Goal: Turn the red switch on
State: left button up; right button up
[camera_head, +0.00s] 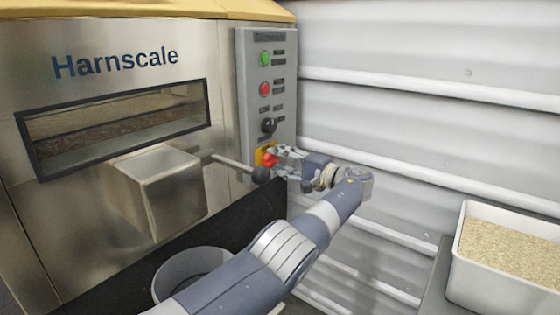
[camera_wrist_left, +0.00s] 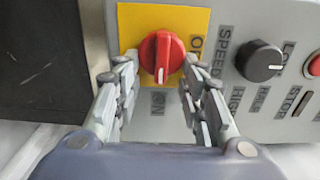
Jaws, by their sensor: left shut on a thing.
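The red switch (camera_wrist_left: 161,55) is a rotary knob on a yellow plate (camera_wrist_left: 130,18) of the grey control panel. In the left wrist view its ridge runs up and down, its lower end towards the "ON" label; "OFF" is to its right. In the head view the switch (camera_head: 270,160) is low on the panel, partly hidden by my gripper. My left gripper (camera_wrist_left: 158,78) has one finger on each side of the switch and is shut on it. In the head view the left gripper (camera_head: 285,160) reaches the panel from the right. My right gripper is not in view.
A black speed knob (camera_head: 268,126), a red button (camera_head: 264,89) and a green button (camera_head: 264,58) sit above the switch. A lever with a black ball (camera_head: 261,174) is close left of my gripper. A white bin of grain (camera_head: 470,270) stands at right.

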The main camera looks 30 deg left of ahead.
pick_arm(q)
jog(key=o, duration=1.1)
jog(key=shift+w, duration=0.1)
jog(key=shift+c, duration=0.2)
jog(key=d, duration=0.7)
jog(key=shift+s+d, duration=0.3)
jog(key=shift+s, duration=0.05)
jog(key=shift+f, duration=0.1)
